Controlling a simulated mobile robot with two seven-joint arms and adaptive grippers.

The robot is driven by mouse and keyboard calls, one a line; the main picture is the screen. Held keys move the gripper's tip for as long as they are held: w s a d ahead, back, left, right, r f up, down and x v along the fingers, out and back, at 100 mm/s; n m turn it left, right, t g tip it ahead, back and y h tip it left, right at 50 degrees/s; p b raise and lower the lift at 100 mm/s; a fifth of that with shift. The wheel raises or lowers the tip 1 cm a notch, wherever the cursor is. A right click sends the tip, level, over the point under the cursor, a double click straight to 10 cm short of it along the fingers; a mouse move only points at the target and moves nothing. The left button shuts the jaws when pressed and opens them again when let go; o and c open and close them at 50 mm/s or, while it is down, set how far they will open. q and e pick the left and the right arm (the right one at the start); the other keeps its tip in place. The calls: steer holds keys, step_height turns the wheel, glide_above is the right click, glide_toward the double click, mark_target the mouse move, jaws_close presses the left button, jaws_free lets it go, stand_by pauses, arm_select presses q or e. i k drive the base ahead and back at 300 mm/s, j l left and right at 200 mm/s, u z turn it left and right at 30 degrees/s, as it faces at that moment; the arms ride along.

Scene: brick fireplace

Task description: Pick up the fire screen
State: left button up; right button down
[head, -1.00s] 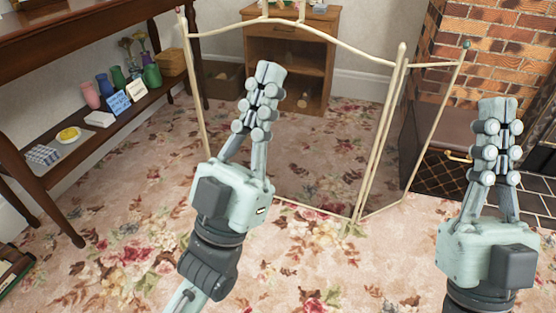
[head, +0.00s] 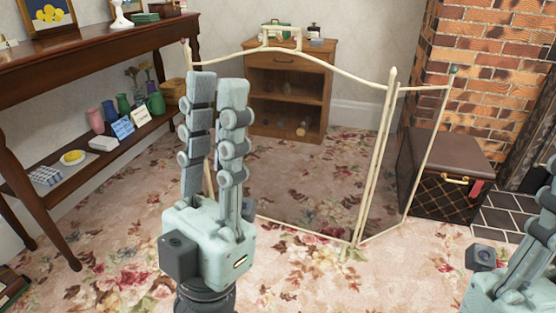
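The fire screen (head: 387,150) stands upright on the floor, with a thin cream frame, see-through mesh panels, an arched top and a raised handle (head: 282,37) at the top middle. Its right panel is angled. My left gripper (head: 217,80) points up in front of the screen's left side, its two fingers apart with nothing visible between them. It hides part of the screen's left post, and I cannot tell whether it touches the frame. My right gripper (head: 546,205) is at the right edge, apart from the screen in the picture and partly cut off.
A wooden cabinet (head: 320,75) stands behind the screen. A dark side table (head: 110,50) with a lower shelf of vases is at left. A brown box (head: 445,160) and the brick fireplace (head: 490,70) are at right. Flowered carpet (head: 330,285) in front is clear.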

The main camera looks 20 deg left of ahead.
mark_target(315, 134)
steer(key=i+l, duration=0.3)
steer(key=i, duration=0.15)
steer(key=i+l+u, duration=0.1)
steer(key=i+l, duration=0.15)
steer(key=i, duration=0.25)
steer(key=i+l, duration=0.35)
steer(key=i+u, duration=0.05)
steer(key=i, duration=0.05)
